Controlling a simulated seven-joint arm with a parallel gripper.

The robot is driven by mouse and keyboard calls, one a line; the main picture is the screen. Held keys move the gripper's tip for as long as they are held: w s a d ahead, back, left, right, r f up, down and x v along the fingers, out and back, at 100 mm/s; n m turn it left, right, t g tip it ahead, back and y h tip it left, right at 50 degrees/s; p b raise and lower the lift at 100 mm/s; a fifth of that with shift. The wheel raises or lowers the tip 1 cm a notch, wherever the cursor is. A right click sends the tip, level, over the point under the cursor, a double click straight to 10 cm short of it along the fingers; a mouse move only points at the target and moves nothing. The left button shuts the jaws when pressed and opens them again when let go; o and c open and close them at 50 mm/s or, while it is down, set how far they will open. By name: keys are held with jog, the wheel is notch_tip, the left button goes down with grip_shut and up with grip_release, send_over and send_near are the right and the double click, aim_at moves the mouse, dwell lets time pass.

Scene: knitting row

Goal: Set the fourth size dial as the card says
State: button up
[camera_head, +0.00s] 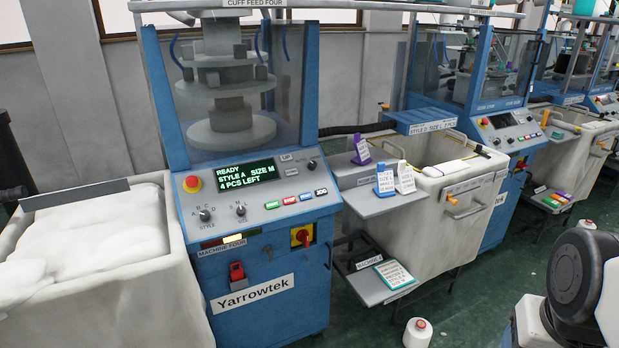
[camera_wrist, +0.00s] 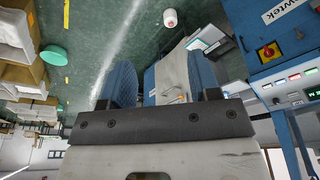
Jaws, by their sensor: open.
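The machine labelled MACHINE FOUR (camera_head: 260,312) has a sloped control panel in the head view. Its size dial (camera_head: 241,210) is a small dark knob right of the style dial (camera_head: 204,215). The green display (camera_head: 235,174) reads READY, STYLE A, SIZE M, 4 PCS LEFT. In the wrist view my gripper (camera_wrist: 162,80) is open and empty, away from the panel. The head view does not show its fingers.
A teal-edged card (camera_head: 395,274) lies on the lower shelf. Buttons, a red stop button (camera_head: 192,184) and a red switch (camera_head: 301,236) surround the dials.

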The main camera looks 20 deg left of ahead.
jog(key=w+a+r+n+t+y, duration=0.1)
jog(key=w+a+r+y, duration=0.1)
jog(key=w+a, duration=2.35)
jog(key=y, duration=0.3)
send_near(241, 210)
jog(key=f, duration=0.1)
jog(key=shift+w+a+f+n, duration=0.15)
jog(key=shift+w+a+n, duration=0.1)
jog(key=shift+a+n, duration=0.2)
jog(key=shift+f, duration=0.2)
jog(key=shift+x, duration=3.75)
